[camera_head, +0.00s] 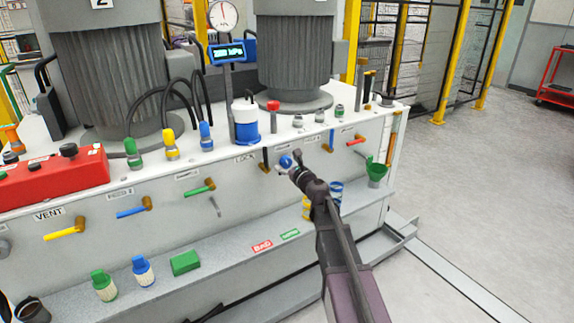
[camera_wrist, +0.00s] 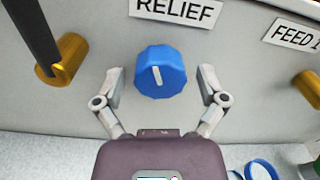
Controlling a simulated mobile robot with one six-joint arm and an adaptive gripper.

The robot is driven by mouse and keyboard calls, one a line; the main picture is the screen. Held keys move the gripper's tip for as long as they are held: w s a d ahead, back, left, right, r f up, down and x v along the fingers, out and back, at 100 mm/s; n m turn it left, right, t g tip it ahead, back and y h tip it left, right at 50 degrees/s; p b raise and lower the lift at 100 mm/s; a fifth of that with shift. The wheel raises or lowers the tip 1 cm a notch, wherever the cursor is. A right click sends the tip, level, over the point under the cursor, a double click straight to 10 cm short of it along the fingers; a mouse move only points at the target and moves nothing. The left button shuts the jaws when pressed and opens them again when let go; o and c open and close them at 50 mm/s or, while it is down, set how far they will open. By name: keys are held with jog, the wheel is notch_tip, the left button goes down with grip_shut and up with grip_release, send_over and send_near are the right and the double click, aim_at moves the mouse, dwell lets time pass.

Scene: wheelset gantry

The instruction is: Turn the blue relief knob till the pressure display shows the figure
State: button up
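The blue relief knob (camera_wrist: 160,72) sits on the grey front panel under the RELIEF label (camera_wrist: 176,10). Its white pointer mark stands nearly upright, leaning slightly left at the top. My gripper (camera_wrist: 160,78) is open, with one finger on each side of the knob and a gap visible on both sides. In the head view my gripper (camera_head: 291,164) is at the panel and the blue knob (camera_head: 285,161) shows partly behind it. The pressure display (camera_head: 227,52), a small blue-framed screen, stands on a post above the bench; its figure is too small to read surely.
A brass valve with a dark lever (camera_wrist: 58,58) is left of the knob. Another brass fitting (camera_wrist: 308,88) is under the FEED label at right. A shelf (camera_head: 215,262) below carries bottles, a green block and a blue ring (camera_wrist: 262,170). Open floor (camera_head: 480,190) lies at right.

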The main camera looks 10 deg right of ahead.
jog(key=shift+s, duration=0.1)
jog(key=v, duration=1.2)
dwell(0.5)
